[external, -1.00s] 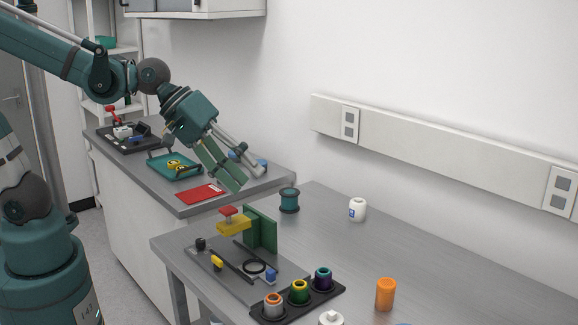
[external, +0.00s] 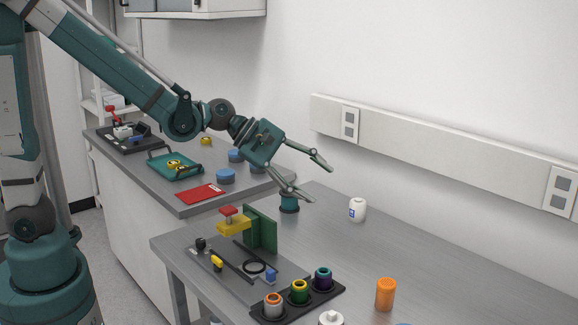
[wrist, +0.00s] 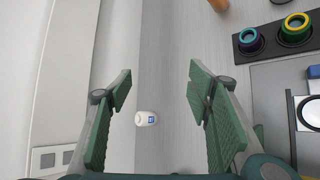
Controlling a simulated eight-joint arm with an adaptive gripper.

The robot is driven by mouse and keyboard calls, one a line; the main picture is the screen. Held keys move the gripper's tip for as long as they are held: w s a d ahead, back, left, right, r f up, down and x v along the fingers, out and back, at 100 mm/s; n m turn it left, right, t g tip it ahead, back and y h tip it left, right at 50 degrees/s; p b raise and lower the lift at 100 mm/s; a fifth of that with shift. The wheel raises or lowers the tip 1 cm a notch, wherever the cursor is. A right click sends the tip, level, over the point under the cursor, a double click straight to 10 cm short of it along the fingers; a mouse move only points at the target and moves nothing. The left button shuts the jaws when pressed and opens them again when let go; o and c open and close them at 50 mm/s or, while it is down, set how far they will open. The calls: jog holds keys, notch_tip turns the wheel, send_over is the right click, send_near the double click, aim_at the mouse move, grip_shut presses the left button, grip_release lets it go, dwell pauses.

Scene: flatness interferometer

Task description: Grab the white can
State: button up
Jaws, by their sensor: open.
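The white can (external: 357,209) stands upright on the grey bench near the wall and has a small blue label. It also shows in the wrist view (wrist: 145,118), between my two fingers in the picture but beyond them. My gripper (external: 322,182) is open and empty in the external view. It is above the bench, to the left of the can and higher. In the wrist view my gripper (wrist: 160,85) has its fingers spread wide, and nothing touches them.
A teal spool (external: 289,203) stands below my gripper. A green upright plate (external: 262,229) belongs to the fixture at front left. An orange cylinder (external: 385,294) and a black tray (external: 335,290) with coloured rings are nearer the front. The bench around the can is clear.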

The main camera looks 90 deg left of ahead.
jog(key=w+a+f+n+t+y+b, duration=0.1)
jog(key=w+a+f+n, duration=0.25)
jog(key=a, duration=0.25)
jog(key=w+a+f+n+b, duration=0.2)
jog(key=a+f+n, duration=0.1)
jog(key=a+f, duration=0.15)
jog(key=n+t+y+b, duration=0.1)
jog(key=n+b, duration=0.1)
jog(key=n, duration=0.4)
send_near(353, 201)
jog(key=w, duration=0.2)
jog(key=w+f, duration=0.1)
jog(key=shift+w+d, duration=0.2)
jog(key=shift+d, duration=0.2)
jog(key=shift+a+f+n, duration=0.35)
jog(key=shift+a+n, duration=0.1)
jog(key=shift+a, duration=0.1)
jog(key=shift+x, duration=1.3)
jog(key=shift+w, duration=0.1)
jog(key=shift+b+x, duration=0.65)
jog(key=shift+x, duration=1.85)
